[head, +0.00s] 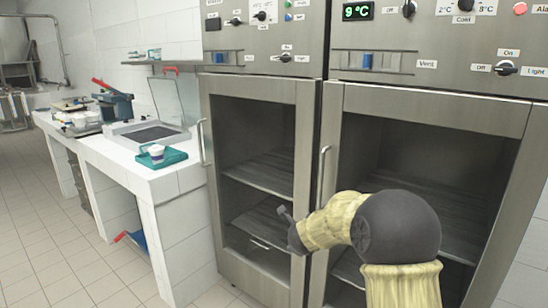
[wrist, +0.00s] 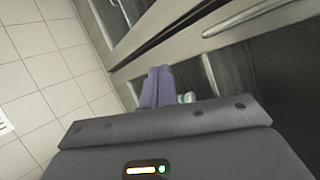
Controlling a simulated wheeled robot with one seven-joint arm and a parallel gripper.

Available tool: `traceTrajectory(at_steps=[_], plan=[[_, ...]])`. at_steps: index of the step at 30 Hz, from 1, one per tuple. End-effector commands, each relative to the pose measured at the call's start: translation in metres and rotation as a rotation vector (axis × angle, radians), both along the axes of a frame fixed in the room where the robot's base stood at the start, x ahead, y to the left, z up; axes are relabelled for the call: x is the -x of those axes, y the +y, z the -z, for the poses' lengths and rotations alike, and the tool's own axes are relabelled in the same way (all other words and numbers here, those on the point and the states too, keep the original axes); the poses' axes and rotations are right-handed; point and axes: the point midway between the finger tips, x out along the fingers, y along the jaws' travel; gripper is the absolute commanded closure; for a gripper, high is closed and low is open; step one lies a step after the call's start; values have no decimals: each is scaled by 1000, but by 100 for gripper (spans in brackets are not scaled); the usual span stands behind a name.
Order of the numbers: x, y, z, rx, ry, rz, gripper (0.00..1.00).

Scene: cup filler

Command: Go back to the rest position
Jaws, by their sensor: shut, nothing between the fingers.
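My gripper (head: 285,213) is in front of the lower part of the left steel cabinet (head: 218,95), left of my bent arm. In the wrist view its purple-grey fingers (wrist: 157,86) are together, with nothing held. They point toward the cabinet fronts and the tiled floor. I cannot tell from these views whether the fingers touch the cabinet.
Two glass-doored cabinets with vertical handles (head: 323,175) stand close before me; both doors look shut. At left, a white counter (head: 190,150) holds a teal tray (head: 175,157) with a white cup (head: 156,152).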

Motion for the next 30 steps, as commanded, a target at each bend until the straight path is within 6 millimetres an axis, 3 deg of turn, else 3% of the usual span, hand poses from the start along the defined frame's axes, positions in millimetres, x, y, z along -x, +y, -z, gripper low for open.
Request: traceTrajectory(at_steps=[8,12,21,26,30], plan=[[106,1,11,567,203,-702,100],[175,-9,28,809,322,-1058,100],[296,-39,55,1103,502,-1641,100],[347,-56,64,1184,565,-1883,100],[344,-55,37,1184,562,-1882,100]])
